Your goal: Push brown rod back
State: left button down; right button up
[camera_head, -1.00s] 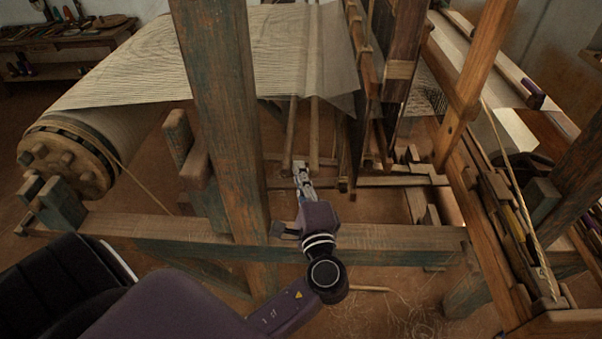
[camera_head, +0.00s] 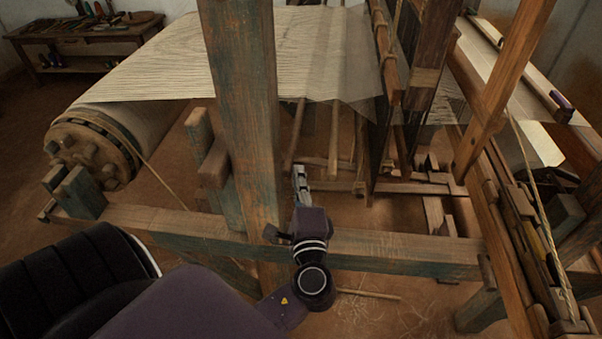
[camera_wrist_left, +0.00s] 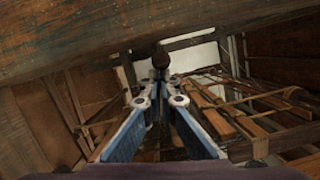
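The brown rod (camera_head: 297,138) hangs below the warp cloth in the head view. It is tilted, its lower end further left than its top. In the left wrist view a dark rounded brown end (camera_wrist_left: 160,58), which looks like this rod, sits just beyond my fingertips. My left gripper (camera_head: 299,168) points up at the rod's lower end, with its fingers together and nothing seen between them. The fingertips (camera_wrist_left: 160,82) look very near or touching the rod; I cannot tell exact contact. My right gripper is not in view.
A second similar rod (camera_head: 333,140) hangs to the right. A thick upright post (camera_head: 243,110) stands left of my gripper, and a low beam (camera_head: 400,250) runs across below it. The warp roller (camera_head: 95,150) is at left. Other loom frame parts crowd the right.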

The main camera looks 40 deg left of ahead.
pick_arm(q)
jog(key=v, duration=1.1)
jog(key=shift+s+d, duration=0.15)
jog(key=s+d+f+m+g+h+b, duration=0.1)
jog(key=d+f+g+h, duration=0.2)
jog(key=f, duration=1.5)
jog(key=s+d+f+m+g+h, duration=0.15)
jog(key=f+h, duration=0.35)
jog(key=f, duration=1.3)
jog(key=s+d+f+n+g+h, duration=0.1)
jog(key=s+f+g, duration=0.1)
jog(key=s+f, duration=0.45)
jog(key=s+f+n+g+h, duration=0.2)
jog(key=s+f, duration=0.2)
jog(key=f, duration=0.5)
jog(key=s+a+f+n+g+h, duration=0.1)
jog(key=s+f+n, duration=0.3)
jog(key=s, duration=0.5)
jog(key=s+a+f+n+g+h+b, duration=0.1)
jog(key=s+f+n+g, duration=0.1)
jog(key=s+f+n, duration=0.2)
jog(key=s+f, duration=0.3)
jog(key=s, duration=0.2)
jog(key=shift+g, duration=0.35)
